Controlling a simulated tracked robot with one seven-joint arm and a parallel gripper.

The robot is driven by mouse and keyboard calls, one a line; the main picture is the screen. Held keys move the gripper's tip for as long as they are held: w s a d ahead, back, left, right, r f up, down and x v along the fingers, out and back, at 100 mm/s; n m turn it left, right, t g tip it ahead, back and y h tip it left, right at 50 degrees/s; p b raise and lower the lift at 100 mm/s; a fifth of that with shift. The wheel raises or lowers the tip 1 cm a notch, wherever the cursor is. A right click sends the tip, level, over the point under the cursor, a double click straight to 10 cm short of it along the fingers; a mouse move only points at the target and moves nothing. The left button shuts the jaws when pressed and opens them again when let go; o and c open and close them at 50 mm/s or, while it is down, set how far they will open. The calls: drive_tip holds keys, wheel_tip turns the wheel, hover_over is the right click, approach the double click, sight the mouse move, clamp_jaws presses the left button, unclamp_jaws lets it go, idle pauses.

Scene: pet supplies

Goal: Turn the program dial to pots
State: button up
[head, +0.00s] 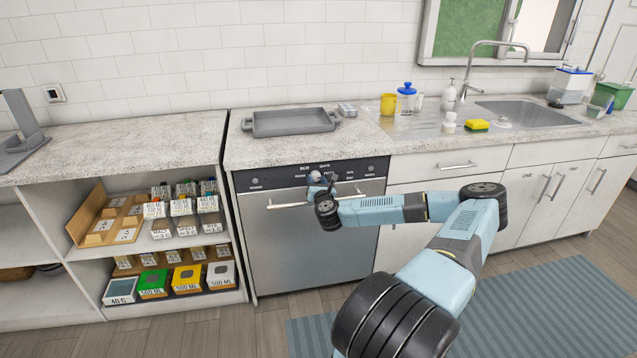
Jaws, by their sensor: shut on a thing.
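The dishwasher (283,250) has a steel front with a dark control panel (275,176) along its top edge. Small white labels sit around the middle of the panel; most are too small to read. My gripper (322,180) is at the middle of the panel, where the program dial is. It is shut on the dial, which the gripper mostly hides. I cannot tell which label the dial points at. The dishwasher door is closed, and its bar handle (285,205) runs below the panel, partly behind my gripper and wrist.
A grey tray (290,131) lies on the counter above the dishwasher. Open shelves (152,230) with several labelled boxes stand to the left. A sink (530,112), a yellow cup (388,104), and a yellow sponge (476,126) are to the right. A blue striped mat (540,310) covers floor at lower right.

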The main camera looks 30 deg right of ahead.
drive_tip(key=o, duration=1.1)
drive_tip(key=shift+d, duration=0.1)
drive_tip(key=shift+c, duration=0.2)
drive_tip(key=v, duration=1.3)
drive_tip(key=shift+s, duration=0.35)
drive_tip(key=shift+a, duration=0.2)
